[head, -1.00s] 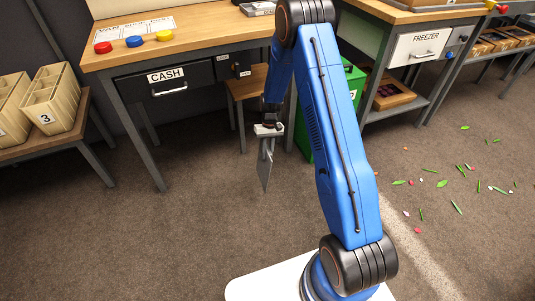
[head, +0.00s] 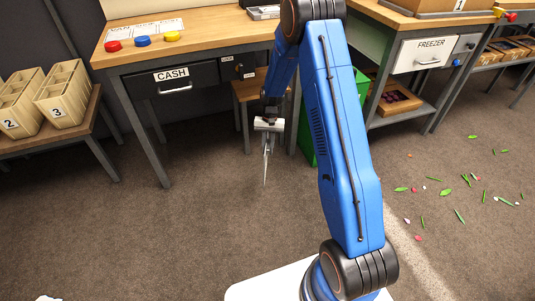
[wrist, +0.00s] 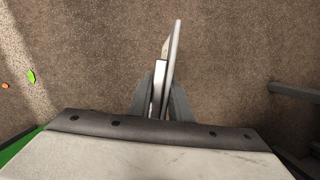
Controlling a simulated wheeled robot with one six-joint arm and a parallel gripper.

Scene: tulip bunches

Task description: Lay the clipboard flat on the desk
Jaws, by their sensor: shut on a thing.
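My gripper (head: 267,137) points down in front of the desk (head: 220,30), below the level of its top. It is shut on the clipboard (head: 265,168), a thin grey board that hangs upright, seen nearly edge-on in the head view. In the wrist view the clipboard (wrist: 172,45) sticks out beyond the fingers of my gripper (wrist: 160,95), also nearly edge-on, with bare floor behind it. The wooden desk top carries a sheet and coloured buttons on its left part.
The CASH drawer (head: 173,79) is shut under the desk. A small wooden stool (head: 250,92) and a green bin (head: 308,140) stand near the gripper. Crates (head: 62,95) stand on a bench at left. Leaves litter the right floor. The desk top's middle is largely clear.

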